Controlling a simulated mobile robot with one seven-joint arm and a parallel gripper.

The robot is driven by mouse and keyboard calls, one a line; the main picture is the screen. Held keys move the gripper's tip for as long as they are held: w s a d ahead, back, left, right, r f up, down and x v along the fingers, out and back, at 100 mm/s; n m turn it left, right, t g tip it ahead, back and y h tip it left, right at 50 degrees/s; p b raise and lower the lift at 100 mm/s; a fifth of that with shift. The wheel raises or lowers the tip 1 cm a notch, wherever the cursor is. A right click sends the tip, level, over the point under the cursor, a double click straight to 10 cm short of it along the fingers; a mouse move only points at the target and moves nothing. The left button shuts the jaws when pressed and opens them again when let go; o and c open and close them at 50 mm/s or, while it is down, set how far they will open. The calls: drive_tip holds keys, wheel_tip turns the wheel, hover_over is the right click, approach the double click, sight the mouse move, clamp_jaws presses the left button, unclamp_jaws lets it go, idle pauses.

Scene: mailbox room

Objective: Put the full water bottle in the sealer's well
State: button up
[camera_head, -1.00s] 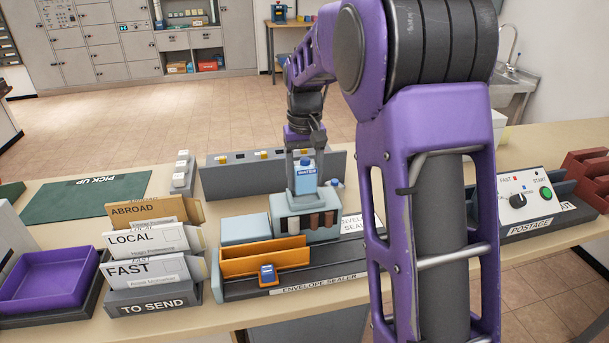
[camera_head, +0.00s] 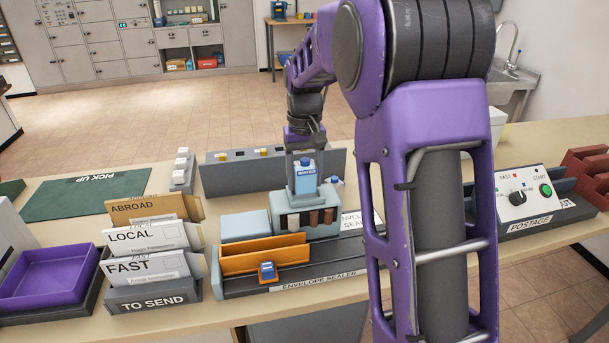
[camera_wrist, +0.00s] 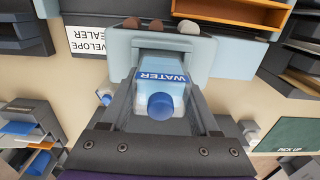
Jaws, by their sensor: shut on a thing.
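The water bottle (camera_head: 306,178) has a blue cap and a blue WATER label. It stands upright between the fingers of my gripper (camera_head: 305,186), which is shut on it. The envelope sealer (camera_head: 340,268) is a grey base with a pale blue housing (camera_head: 292,226) on it. The bottle is at the top of this housing; its lower end is hidden, so I cannot tell how deep it sits in the well. In the wrist view the bottle (camera_wrist: 160,92) shows from above, with the pale blue housing (camera_wrist: 118,52) around its far end.
An orange tray (camera_head: 240,262) with a small blue item (camera_head: 267,271) is at the sealer's front. The TO SEND rack (camera_head: 150,295) stands left. A grey block with yellow parts (camera_head: 225,172) is behind. The postage machine (camera_head: 530,195) is right, beyond my arm.

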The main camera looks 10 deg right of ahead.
sight(304, 158)
drive_tip(key=shift+f, duration=0.4)
drive_tip(key=shift+f, duration=0.15)
drive_tip(key=shift+s+f, duration=0.1)
drive_tip(key=shift+f, duration=0.1)
drive_tip(key=o, duration=1.5)
drive_tip(key=shift+s+f, duration=0.1)
drive_tip(key=shift+o, duration=0.2)
drive_tip(key=r+p, duration=0.4)
drive_tip(key=r, duration=0.1)
drive_tip(key=shift+w+r, duration=0.2)
drive_tip(key=shift+r+p, duration=0.5)
drive_tip(key=shift+r, duration=0.5)
